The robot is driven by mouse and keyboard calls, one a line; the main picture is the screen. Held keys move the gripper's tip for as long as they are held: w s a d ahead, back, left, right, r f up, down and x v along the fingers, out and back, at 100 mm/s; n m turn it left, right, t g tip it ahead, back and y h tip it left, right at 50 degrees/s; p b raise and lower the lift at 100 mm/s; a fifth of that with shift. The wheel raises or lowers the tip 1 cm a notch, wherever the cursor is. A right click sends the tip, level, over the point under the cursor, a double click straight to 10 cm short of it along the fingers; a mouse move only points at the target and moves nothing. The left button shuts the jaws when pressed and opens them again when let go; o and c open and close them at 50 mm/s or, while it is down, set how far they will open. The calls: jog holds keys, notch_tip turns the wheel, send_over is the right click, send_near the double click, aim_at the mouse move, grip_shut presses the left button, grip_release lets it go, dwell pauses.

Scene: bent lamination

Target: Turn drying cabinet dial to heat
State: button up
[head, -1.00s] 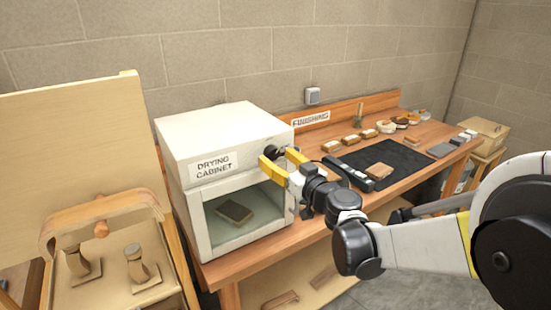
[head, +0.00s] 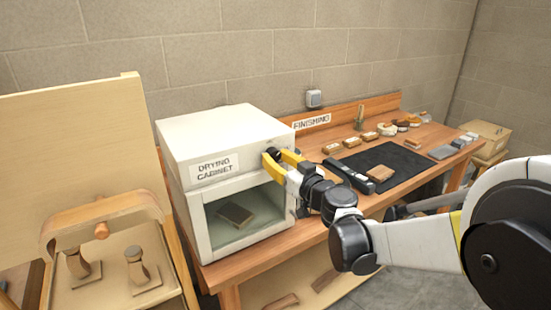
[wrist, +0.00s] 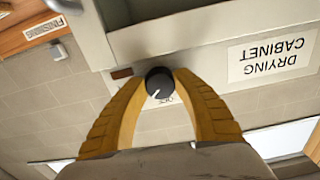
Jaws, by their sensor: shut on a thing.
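The white drying cabinet (head: 232,125) stands on the left end of the wooden bench, its label (head: 214,168) on the front. Its black dial (wrist: 159,84) shows in the wrist view, with a white pointer mark and partly hidden lettering beside it. My gripper (head: 279,161) is at the cabinet's upper right front, over the dial. In the wrist view its two yellow fingers (wrist: 160,88) are closed on the dial from both sides. A dark block (head: 235,213) lies inside the cabinet behind its front window.
The bench (head: 415,150) extends right with a dark mat (head: 402,160), wooden blocks and a black tool (head: 345,175). A wooden stand (head: 105,225) with small pieces is at the left. A cardboard box (head: 490,138) sits at the far right.

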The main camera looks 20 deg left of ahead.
jog(key=shift+m, duration=2.7)
jog(key=o, duration=1.2)
